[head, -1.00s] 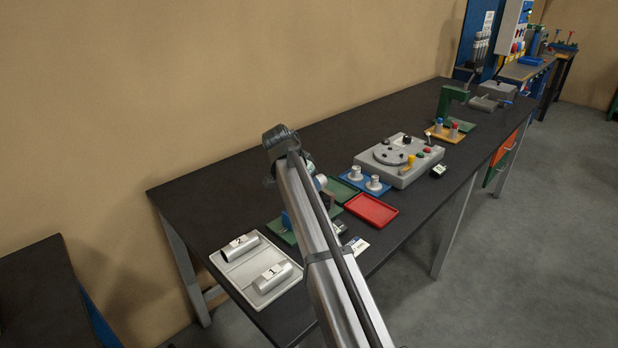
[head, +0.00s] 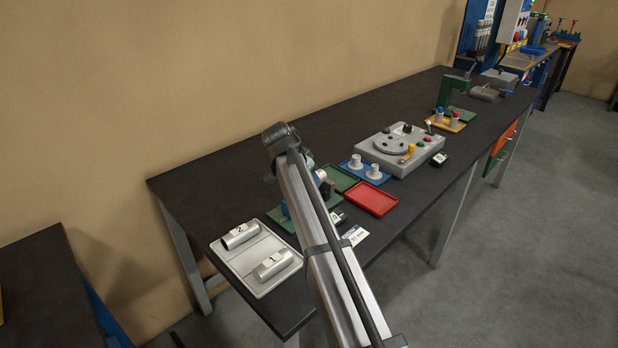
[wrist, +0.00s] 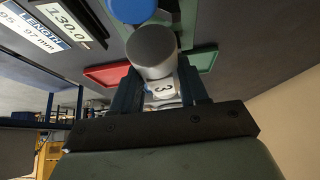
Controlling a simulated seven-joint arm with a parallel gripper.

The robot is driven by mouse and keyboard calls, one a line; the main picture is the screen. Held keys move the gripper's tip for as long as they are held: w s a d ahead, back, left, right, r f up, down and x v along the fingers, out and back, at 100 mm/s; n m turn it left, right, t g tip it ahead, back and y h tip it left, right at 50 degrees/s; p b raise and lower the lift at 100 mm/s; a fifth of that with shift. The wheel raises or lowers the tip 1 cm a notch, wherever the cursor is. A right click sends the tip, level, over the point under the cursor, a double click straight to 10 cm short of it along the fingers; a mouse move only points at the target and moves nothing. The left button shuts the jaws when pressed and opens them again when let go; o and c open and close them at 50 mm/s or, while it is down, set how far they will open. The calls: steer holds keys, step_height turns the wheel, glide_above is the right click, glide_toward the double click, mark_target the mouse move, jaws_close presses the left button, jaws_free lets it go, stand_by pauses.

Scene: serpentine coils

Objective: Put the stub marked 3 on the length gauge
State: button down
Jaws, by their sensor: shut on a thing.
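My gripper (wrist: 160,88) is shut on the stub marked 3 (wrist: 153,52), a grey metal cylinder with a white label, in the wrist view. The length gauge has a green base (head: 275,212), partly hidden behind my arm in the head view. A blue part (wrist: 131,8) of the gauge shows just beyond the stub's end in the wrist view; I cannot tell whether they touch. The gauge display (wrist: 62,22) reads 130.0. My arm hides the gripper and most of the gauge in the head view.
A pale tray (head: 262,285) holds stubs marked 2 (head: 240,235) and 1 (head: 272,264). A red tray (head: 371,198) and a green tray (head: 340,178) lie right of the gauge. A length card (head: 355,235) lies near the front edge. A grey machine (head: 425,150) stands farther along.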

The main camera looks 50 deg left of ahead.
steer(key=shift+f, duration=0.3)
steer(key=shift+f, duration=1)
steer(key=shift+f, duration=0.7)
stand_by(0.3)
steer(key=c, duration=0.5)
jaws_free()
steer(key=v, duration=1.3)
steer(key=shift+s+r, duration=0.25)
steer(key=shift+r, duration=0.1)
steer(key=shift+w, duration=0.1)
